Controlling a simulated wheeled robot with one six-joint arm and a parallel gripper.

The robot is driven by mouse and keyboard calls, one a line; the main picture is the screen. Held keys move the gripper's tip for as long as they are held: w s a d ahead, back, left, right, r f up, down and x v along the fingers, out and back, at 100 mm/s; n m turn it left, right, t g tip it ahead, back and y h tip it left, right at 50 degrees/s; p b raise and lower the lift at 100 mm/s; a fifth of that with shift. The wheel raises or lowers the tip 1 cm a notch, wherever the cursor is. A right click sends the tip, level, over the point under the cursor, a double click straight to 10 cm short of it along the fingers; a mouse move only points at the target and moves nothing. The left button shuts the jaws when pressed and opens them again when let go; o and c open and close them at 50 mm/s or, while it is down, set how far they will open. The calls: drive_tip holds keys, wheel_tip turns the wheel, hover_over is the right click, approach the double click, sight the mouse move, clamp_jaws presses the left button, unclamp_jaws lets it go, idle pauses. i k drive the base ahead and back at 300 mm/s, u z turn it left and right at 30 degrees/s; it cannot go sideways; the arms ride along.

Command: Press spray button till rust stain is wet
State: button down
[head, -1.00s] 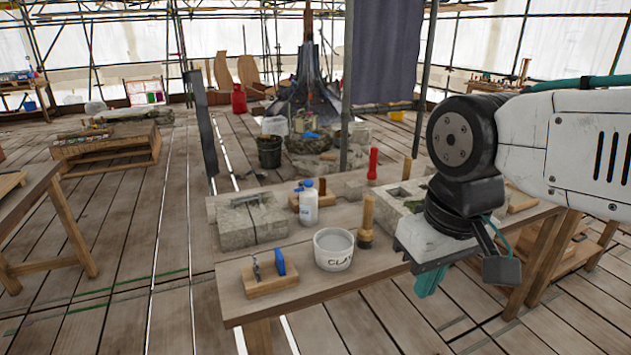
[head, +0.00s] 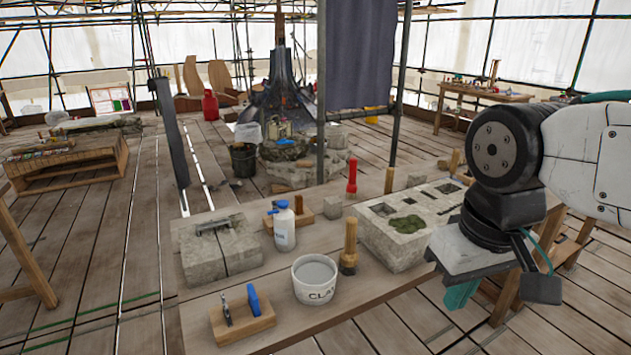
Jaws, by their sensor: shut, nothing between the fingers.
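A white bottle with a blue top (head: 284,224) stands upright on the wooden bench, beside a grey stone block (head: 190,268) with a metal piece on top. I cannot make out the spray button on the bottle or pick out a rust stain on the stone. My gripper (head: 460,297) hangs at the right, its teal fingers pointing down near the bench's right side. It is shut and empty, well apart from the bottle.
On the bench (head: 385,300) are a white clay tub (head: 314,281), a wooden-handled tool (head: 349,250), a red-handled tool (head: 351,178), a wooden block with a blue piece (head: 243,322) and a stone block with sockets and moss (head: 391,254). A dark pole and hanging cloth (head: 360,50) stand behind.

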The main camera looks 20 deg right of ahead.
sight(282, 203)
drive_tip(key=z, duration=0.15)
drive_tip(key=i, duration=0.95)
drive_tip(key=u, duration=0.55)
